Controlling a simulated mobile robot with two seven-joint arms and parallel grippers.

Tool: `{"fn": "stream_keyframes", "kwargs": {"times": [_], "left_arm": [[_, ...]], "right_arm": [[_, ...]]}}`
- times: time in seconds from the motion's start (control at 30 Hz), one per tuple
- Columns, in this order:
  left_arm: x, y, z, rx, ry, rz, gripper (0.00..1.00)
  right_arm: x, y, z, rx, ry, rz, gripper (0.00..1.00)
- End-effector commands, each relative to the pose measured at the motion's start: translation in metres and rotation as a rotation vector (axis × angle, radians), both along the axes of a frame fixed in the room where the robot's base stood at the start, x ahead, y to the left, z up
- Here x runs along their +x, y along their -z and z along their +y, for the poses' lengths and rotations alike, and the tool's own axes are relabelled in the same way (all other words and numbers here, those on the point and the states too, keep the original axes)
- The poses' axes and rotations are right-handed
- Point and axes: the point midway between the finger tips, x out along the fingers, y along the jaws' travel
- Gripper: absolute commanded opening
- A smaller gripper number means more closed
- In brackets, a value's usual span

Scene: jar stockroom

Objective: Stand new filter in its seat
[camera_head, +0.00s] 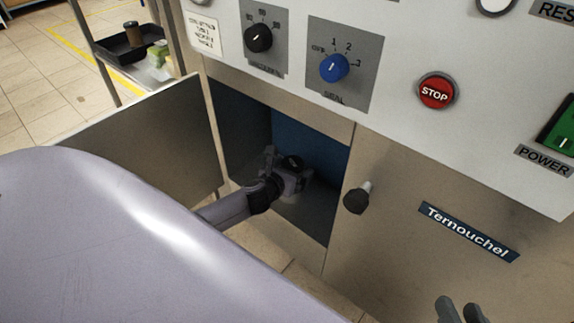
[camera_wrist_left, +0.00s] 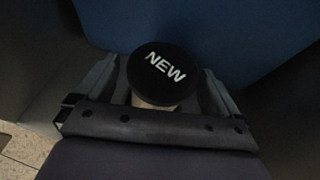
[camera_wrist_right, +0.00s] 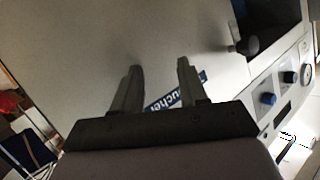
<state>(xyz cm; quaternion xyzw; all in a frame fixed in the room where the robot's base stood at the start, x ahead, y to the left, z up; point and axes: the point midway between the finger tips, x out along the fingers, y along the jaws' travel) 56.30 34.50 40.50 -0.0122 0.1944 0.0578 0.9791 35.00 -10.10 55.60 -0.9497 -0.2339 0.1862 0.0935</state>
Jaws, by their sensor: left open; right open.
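The new filter (camera_wrist_left: 161,72) has a black round cap marked "NEW" and a pale body below it. In the left wrist view it stands between the open fingers of my left gripper (camera_wrist_left: 160,88). In the head view my left gripper (camera_head: 287,177) is inside the open compartment (camera_head: 315,145), with the dark cap (camera_head: 292,161) between its fingers. The seat is hidden under the filter and gripper, so I cannot tell how the filter's base sits. My right gripper (camera_head: 461,312) is open and empty in front of the machine's lower panel; it also shows in the right wrist view (camera_wrist_right: 158,80).
The compartment door (camera_head: 165,130) stands open at the left. A black knob (camera_head: 357,198) sticks out right of the opening. Above is the control panel with dials and a stop button (camera_head: 436,91). A cart with a black tray (camera_head: 125,47) stands at the back left.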

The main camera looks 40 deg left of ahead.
Motion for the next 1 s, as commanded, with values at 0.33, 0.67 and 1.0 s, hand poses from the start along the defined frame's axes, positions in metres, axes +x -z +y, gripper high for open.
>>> {"fn": "stream_keyframes", "kwargs": {"times": [0.33, 0.67, 1.0], "left_arm": [[-0.042, -0.021, -0.005, -0.002, 0.001, 0.003, 0.97], [-0.091, -0.04, -0.011, -0.002, 0.001, 0.002, 0.97], [-0.11, -0.047, -0.013, -0.001, 0.0, 0.0, 0.97]], "right_arm": [[0.002, -0.006, 0.006, 0.026, -0.005, 0.076, 0.43], [-0.004, -0.009, -0.013, -0.092, 0.034, 0.068, 0.43], [-0.006, -0.009, -0.02, -0.136, 0.046, 0.063, 0.43]]}}
